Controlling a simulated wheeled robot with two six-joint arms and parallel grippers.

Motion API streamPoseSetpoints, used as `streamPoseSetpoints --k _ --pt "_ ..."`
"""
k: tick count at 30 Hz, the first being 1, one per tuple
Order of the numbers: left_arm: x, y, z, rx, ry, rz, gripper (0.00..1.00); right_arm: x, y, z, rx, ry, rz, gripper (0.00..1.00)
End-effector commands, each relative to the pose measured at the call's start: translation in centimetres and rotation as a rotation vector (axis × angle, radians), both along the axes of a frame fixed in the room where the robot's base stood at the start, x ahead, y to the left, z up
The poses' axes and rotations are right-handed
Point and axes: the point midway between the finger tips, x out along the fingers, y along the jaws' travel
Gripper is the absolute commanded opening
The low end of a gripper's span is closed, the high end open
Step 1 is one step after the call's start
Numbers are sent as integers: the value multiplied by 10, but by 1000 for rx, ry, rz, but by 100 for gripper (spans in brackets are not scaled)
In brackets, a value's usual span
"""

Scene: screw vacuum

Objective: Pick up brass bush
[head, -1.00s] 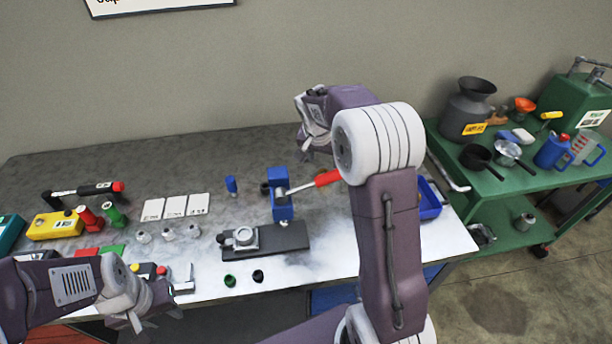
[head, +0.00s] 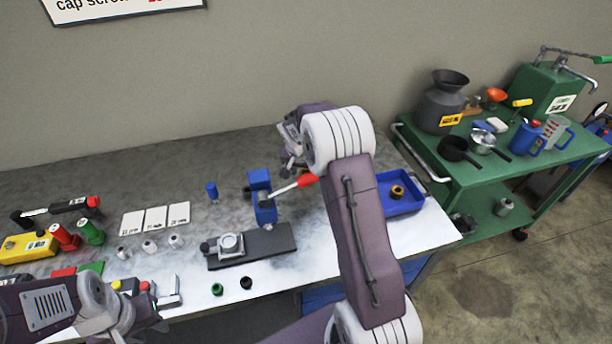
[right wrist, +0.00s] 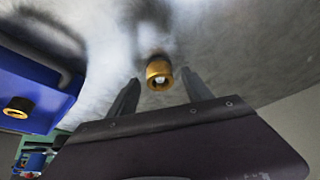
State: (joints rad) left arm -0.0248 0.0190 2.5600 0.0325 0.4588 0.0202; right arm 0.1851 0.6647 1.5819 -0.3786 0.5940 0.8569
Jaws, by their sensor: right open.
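In the right wrist view a brass bush (right wrist: 159,76) with a dark band is over the grey tabletop, in line with the gap between my right fingers. My right gripper (right wrist: 160,86) is open, with one finger on each side of that gap; I see no contact. In the head view my right gripper (head: 290,142) is above the back of the bench, and I cannot make out this bush there. A second brass ring (head: 397,191) lies in the blue tray (head: 411,207). My left gripper (head: 150,322) is low at the bench's front left; its jaw state is unclear.
A blue press (head: 262,200) with a red-handled lever (head: 295,186) stands mid-bench beside a dark plate (head: 270,241). White cards (head: 155,219) and small metal parts (head: 149,246) lie left of it. A green cart (head: 480,175) with pots stands right. The back left bench is clear.

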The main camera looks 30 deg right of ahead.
Motion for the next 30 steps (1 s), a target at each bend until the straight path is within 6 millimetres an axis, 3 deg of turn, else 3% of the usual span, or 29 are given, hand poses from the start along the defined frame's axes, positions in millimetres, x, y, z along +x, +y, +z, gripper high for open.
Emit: streamPoseSetpoints --k 4,11,22,30 --pt "0 0 0 0 0 0 34 0 0 0 -1 -1 0 59" --pt "0 0 0 0 0 0 34 0 0 1 0 0 0 0" --pt "0 0 1 0 0 0 34 0 0 6 0 -2 -1 0" --pt "0 0 3 0 0 0 34 -3 -4 47 -1 -3 -4 0"
